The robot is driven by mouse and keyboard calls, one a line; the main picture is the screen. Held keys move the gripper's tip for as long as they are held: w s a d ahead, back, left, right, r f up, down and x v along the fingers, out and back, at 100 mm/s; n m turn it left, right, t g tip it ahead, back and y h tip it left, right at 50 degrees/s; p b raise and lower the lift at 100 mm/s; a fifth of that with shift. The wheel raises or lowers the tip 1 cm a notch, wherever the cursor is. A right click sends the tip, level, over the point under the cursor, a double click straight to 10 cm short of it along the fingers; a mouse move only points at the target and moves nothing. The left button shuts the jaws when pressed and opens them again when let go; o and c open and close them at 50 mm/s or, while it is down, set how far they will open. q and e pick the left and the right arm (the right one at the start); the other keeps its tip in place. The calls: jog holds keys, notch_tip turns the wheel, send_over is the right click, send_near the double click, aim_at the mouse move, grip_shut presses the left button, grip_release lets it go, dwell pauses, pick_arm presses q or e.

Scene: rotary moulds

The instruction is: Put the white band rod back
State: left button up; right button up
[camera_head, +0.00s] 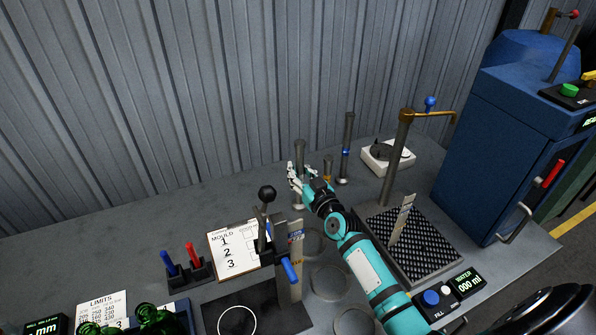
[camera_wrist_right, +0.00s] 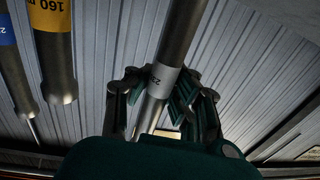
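The white band rod (camera_wrist_right: 170,70) is a grey metal rod with a white label and a thinner lower stem. In the head view this rod (camera_head: 299,150) stands near upright at the back of the bench. My right gripper (camera_wrist_right: 160,78) has its fingers on both sides of the rod at the white band, and they appear shut on it. My left gripper is not in view.
A yellow band rod (camera_head: 328,165) and a blue band rod (camera_head: 346,150) stand just to the right. A brown-topped post (camera_head: 396,155) and a black grid tray (camera_head: 428,240) are further right. A clipboard (camera_head: 232,252) and a lever stand (camera_head: 267,225) are left.

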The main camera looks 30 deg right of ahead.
jog(key=shift+o, duration=1.1)
jog(key=shift+r, duration=0.25)
jog(key=s+b, duration=0.1)
jog(key=s, duration=1.1)
jog(key=shift+b, duration=0.3)
jog(key=shift+d, duration=0.1)
